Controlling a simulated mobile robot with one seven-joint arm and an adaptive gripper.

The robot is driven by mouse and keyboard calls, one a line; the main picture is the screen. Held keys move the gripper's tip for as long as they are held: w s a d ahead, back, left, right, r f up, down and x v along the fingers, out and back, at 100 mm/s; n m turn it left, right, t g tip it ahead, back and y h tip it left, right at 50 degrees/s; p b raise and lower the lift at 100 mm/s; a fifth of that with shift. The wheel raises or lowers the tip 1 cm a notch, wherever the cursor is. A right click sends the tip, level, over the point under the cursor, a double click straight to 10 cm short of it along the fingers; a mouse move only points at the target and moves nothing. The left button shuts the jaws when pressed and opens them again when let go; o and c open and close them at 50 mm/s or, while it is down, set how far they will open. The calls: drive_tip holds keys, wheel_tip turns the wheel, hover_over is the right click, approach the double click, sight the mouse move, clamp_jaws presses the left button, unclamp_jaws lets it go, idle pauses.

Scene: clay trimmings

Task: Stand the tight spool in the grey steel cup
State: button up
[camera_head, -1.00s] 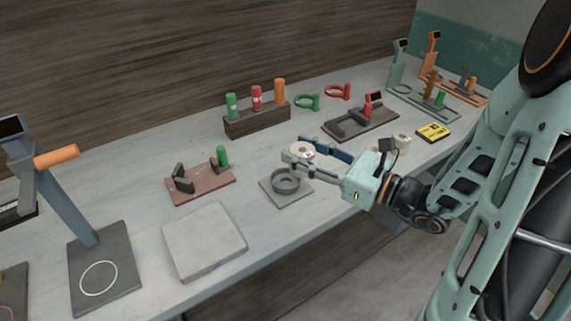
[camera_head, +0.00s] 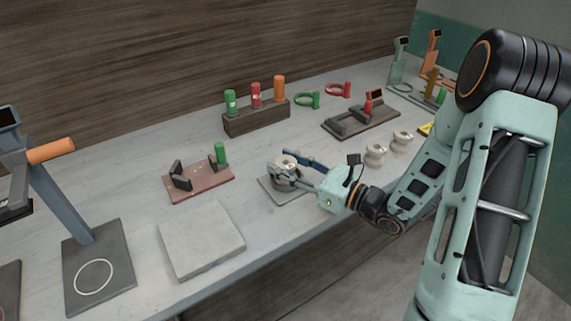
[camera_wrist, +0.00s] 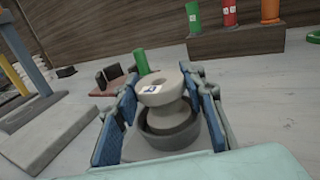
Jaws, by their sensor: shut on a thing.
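The spool (camera_head: 287,161), pale and cream with a small label on its top, is held upright between the fingers of my gripper (camera_head: 290,166). It also shows in the wrist view (camera_wrist: 160,92), with the fingertips on either side of its upper part. The grey steel cup (camera_head: 284,184) is directly under the spool on a square grey plate. In the wrist view the spool's lower end appears within the rim of the cup (camera_wrist: 170,138). Whether it touches the cup's floor is hidden.
Two other pale spools (camera_head: 375,155) (camera_head: 401,141) stand to the right on the bench. A flat grey slab (camera_head: 200,240) and a reddish-brown fixture (camera_head: 199,184) lie left of the cup. A dark block (camera_head: 257,117) with coloured cylinders stands behind.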

drive_tip(key=shift+f, duration=0.15)
drive_tip(key=o, duration=1.4)
drive_tip(key=shift+c, duration=0.2)
drive_tip(key=shift+r, duration=0.2)
drive_tip(key=shift+s+d, duration=0.15)
drive_tip(key=shift+d, duration=0.1)
drive_tip(key=v, duration=1.1)
drive_tip(key=shift+s+d, duration=0.2)
